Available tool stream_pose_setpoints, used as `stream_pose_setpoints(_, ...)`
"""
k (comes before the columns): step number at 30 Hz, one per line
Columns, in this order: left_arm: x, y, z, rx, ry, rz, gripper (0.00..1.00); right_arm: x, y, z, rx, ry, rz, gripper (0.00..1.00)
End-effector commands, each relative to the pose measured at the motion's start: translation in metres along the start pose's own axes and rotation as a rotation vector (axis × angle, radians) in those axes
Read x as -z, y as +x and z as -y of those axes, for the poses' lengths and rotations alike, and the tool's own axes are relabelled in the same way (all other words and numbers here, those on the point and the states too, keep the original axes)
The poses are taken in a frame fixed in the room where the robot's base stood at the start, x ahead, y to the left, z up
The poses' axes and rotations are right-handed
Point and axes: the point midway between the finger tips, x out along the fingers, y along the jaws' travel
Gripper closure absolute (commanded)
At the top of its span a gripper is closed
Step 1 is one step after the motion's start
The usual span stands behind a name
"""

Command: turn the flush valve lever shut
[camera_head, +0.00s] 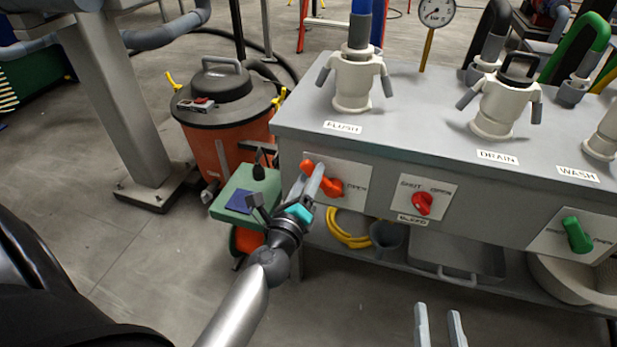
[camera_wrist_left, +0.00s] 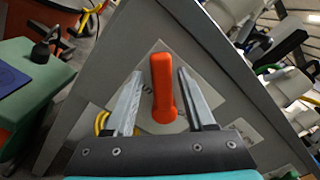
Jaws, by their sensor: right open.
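The flush valve lever (camera_head: 332,187) is orange and sits on a white plate on the bench front, below the FLUSH label (camera_head: 343,127). It slants up and left in the head view, partly hidden by my left gripper (camera_head: 311,181). In the left wrist view the lever (camera_wrist_left: 162,88) stands between the two fingers of my left gripper (camera_wrist_left: 160,76), with gaps on both sides. The jaws are open around it. My right gripper (camera_head: 438,316) is open and empty at the bottom of the head view, away from the bench.
A red bleed knob (camera_head: 422,203) and a green wash lever (camera_head: 577,234) are further right on the same front. An orange vacuum (camera_head: 218,130) and a green box (camera_head: 243,195) stand to the left. Pipe fittings (camera_head: 354,82) rise from the bench top.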

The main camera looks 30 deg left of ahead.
Motion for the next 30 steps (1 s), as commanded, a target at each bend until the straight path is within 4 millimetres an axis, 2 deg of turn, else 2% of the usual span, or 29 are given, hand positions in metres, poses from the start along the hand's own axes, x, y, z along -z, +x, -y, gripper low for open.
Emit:
stream_pose_setpoints(9,-0.001,0.0,0.001,0.002,0.003,0.002,0.38,0.0,0.0,0.0,0.0,0.0,0.0,0.5)
stream_pose_setpoints(14,0.0,-0.01,0.0,0.001,0.004,0.001,0.38,0.001,0.0,0.0,0.0,0.001,-0.007,0.5)
stream_pose_setpoints(19,0.0,-0.034,-0.001,-0.001,0.008,-0.002,0.38,0.005,0.0,0.001,0.002,0.005,-0.04,0.5)
stream_pose_setpoints(30,0.0,-0.098,0.0,0.001,0.007,-0.004,0.38,-0.001,-0.001,0.001,0.001,0.004,-0.008,0.5)
